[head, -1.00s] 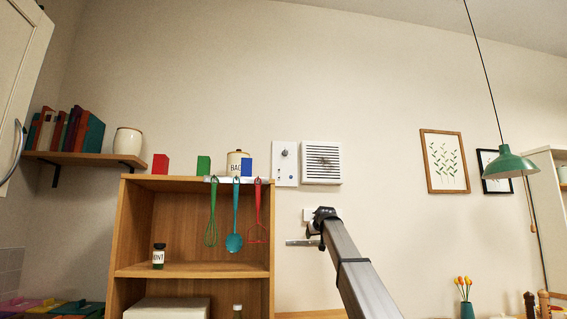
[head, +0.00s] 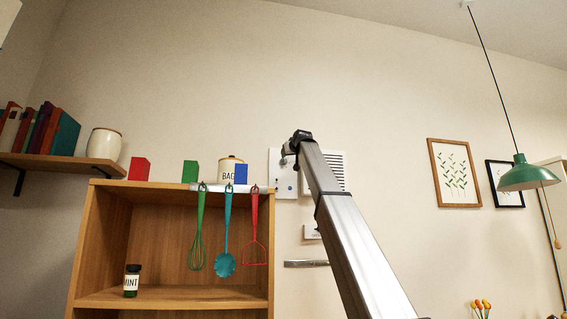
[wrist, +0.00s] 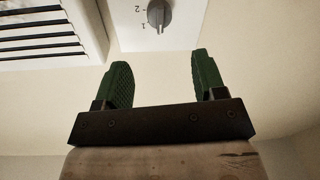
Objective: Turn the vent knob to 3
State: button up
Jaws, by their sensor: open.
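The vent knob (wrist: 160,14) is a grey round dial with a raised grip on a white panel (wrist: 190,35), at the top of the wrist view. The marks 1 and 2 show upside down beside it; a 3 is not visible. The panel also shows in the head view (head: 276,183), where my arm's end covers the knob. My gripper (wrist: 160,75) is open and empty, its two green fingers apart and pointing toward the panel. The knob is beyond the fingertips and between their lines, with a gap in the picture.
The slatted vent (wrist: 45,30) is beside the panel. A wooden cabinet (head: 180,187) with hanging utensils (head: 225,235) stands left of my arm. A small white box (head: 311,232) and a metal bar (head: 305,264) are on the wall below. The wall above is bare.

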aim_at(285, 159)
jog(key=x, duration=1)
jog(key=shift+w+f, duration=0.15)
jog(key=shift+w, duration=0.05)
jog(key=c, duration=0.9)
